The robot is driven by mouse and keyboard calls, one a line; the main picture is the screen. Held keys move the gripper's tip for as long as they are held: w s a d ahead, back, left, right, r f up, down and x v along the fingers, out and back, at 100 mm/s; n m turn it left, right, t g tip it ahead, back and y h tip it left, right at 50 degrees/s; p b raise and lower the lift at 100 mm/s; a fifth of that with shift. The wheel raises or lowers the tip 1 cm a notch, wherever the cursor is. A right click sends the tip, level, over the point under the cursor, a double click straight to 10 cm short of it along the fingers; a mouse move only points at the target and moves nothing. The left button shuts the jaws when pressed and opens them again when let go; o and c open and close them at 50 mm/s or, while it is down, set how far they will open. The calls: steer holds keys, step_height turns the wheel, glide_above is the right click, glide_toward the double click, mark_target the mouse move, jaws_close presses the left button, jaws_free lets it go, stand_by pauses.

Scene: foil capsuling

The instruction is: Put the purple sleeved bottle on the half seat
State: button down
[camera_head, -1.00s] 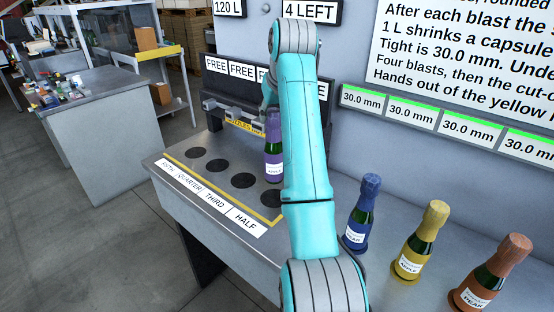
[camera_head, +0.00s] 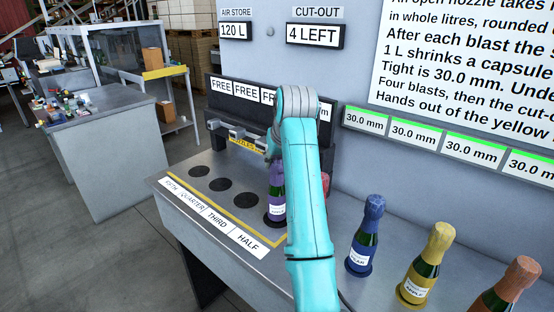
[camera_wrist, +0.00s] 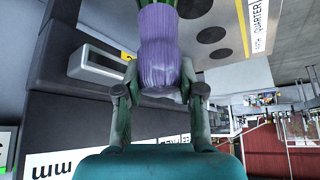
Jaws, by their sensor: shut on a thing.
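The purple sleeved bottle (camera_head: 277,184) stands upright over the half seat, the dark disc nearest the HALF label (camera_head: 246,241). Its base hides most of that disc, and I cannot tell whether it touches the seat. My arm hides my gripper and the bottle's right side in the head view. In the wrist view my gripper (camera_wrist: 160,92) is shut on the bottle's ribbed purple sleeve (camera_wrist: 160,62), one finger on each side.
The three other seats, such as the third seat (camera_head: 240,199), are empty. The nozzle block (camera_head: 240,135) is behind them. Blue (camera_head: 365,235), yellow (camera_head: 427,262) and copper-topped (camera_head: 510,287) bottles stand to the right on the bench.

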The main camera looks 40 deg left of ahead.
steer(key=c, duration=0.7)
jaws_free()
steer(key=v, duration=1.2)
steer(key=shift+s, duration=0.1)
